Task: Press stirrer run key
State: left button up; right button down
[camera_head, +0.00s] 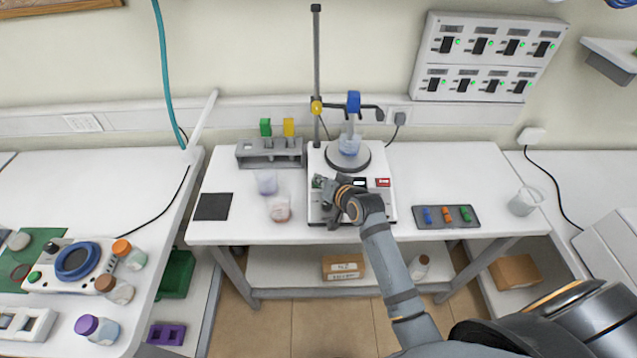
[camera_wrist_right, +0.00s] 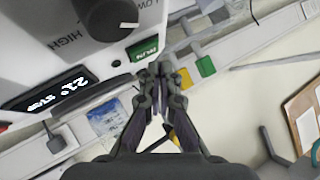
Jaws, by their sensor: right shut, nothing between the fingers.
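The white stirrer (camera_head: 376,209) stands on the middle table, with a round grey plate and a beaker (camera_head: 349,146) of bluish liquid on it. Its green run key (camera_head: 317,181) is at the left of its front panel. The key also shows in the right wrist view (camera_wrist_right: 142,47), labelled RUN. The display (camera_wrist_right: 52,93) there reads 21° and STOP. My right gripper (camera_head: 327,187) is shut and empty, its fingertips close beside the green key; I cannot tell whether they touch it. The wrist view shows the closed fingertips (camera_wrist_right: 158,70) just below the key. My left gripper is not in view.
A stand rod (camera_head: 317,60) with a blue clamp (camera_head: 353,102) rises behind the plate. A red key (camera_head: 383,182) is at the panel's right. A grey rack (camera_head: 270,158) and two cups stand left of the stirrer. A dark tray (camera_head: 446,217) lies right.

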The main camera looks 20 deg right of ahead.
jog(key=shift+f, duration=0.1)
jog(key=shift+w+f, duration=0.15)
jog(key=shift+f, duration=0.15)
jog(key=shift+w+f, duration=0.1)
jog(key=shift+f, duration=0.3)
dwell(0.7)
dwell(0.3)
jog(key=shift+s+r+p, duration=0.3)
jog(key=shift+r+p, duration=0.5)
jog(key=shift+p, duration=0.05)
jog(key=r+p, duration=0.1)
jog(key=p, duration=0.1)
jog(key=s+r+p, duration=0.1)
jog(key=r, duration=0.1)
jog(key=r+p, duration=0.1)
jog(key=p, duration=0.1)
jog(key=shift+s+a+r+p, duration=0.25)
jog(key=shift+s+r+p, duration=0.05)
jog(key=shift+r+p, duration=0.05)
